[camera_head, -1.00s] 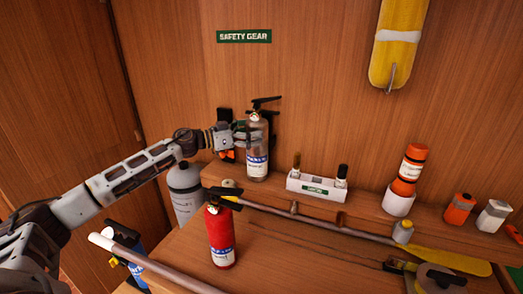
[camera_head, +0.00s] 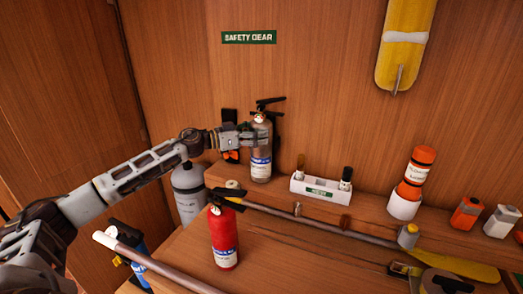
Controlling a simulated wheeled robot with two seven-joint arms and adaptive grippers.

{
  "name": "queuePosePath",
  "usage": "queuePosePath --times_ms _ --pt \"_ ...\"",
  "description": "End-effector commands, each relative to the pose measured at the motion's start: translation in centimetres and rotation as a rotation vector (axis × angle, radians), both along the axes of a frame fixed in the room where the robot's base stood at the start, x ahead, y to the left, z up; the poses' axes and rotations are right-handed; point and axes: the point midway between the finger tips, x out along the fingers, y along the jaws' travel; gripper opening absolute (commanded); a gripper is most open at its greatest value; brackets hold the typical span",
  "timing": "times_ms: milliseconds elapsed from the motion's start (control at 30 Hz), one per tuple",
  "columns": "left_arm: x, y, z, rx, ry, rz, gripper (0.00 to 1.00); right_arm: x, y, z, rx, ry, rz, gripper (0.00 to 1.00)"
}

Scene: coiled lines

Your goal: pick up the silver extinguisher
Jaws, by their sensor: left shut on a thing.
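The silver extinguisher (camera_head: 261,168) stands upright on the raised wooden shelf against the back wall, below the safety gear sign. It has a black handle on top and a white and blue label. My left gripper (camera_head: 258,134) comes in from the left and is shut on the extinguisher's upper body, just below the handle. The extinguisher's base appears to rest on the shelf. My right gripper is not in view.
A red extinguisher (camera_head: 223,238) stands in front on the lower surface. A grey cylinder (camera_head: 188,194) is left of the shelf. A white holder (camera_head: 320,188) is close on the right, then an orange canister (camera_head: 416,172). A paddle (camera_head: 330,230) lies along the shelf's front.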

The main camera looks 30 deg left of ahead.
Motion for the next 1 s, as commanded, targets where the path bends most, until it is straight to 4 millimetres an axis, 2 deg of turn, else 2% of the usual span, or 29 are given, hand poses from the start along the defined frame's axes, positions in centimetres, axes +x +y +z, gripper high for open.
queuePosePath --times_ms 33,333,367,667,1000 --pt "0.0 0.0 0.0 0.000 0.000 0.000 0.38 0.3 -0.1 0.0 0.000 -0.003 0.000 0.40" --pt "0.0 0.0 0.0 0.000 0.000 0.000 0.00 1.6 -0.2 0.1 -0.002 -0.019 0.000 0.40" --pt "0.0 0.1 0.6 -0.003 -0.009 0.002 0.00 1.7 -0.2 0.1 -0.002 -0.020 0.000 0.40" --pt "0.0 0.1 0.6 -0.002 -0.009 0.002 0.00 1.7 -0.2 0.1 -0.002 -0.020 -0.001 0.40" --pt "-0.6 0.1 1.2 -0.002 -0.009 0.002 0.00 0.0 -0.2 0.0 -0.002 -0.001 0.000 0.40"
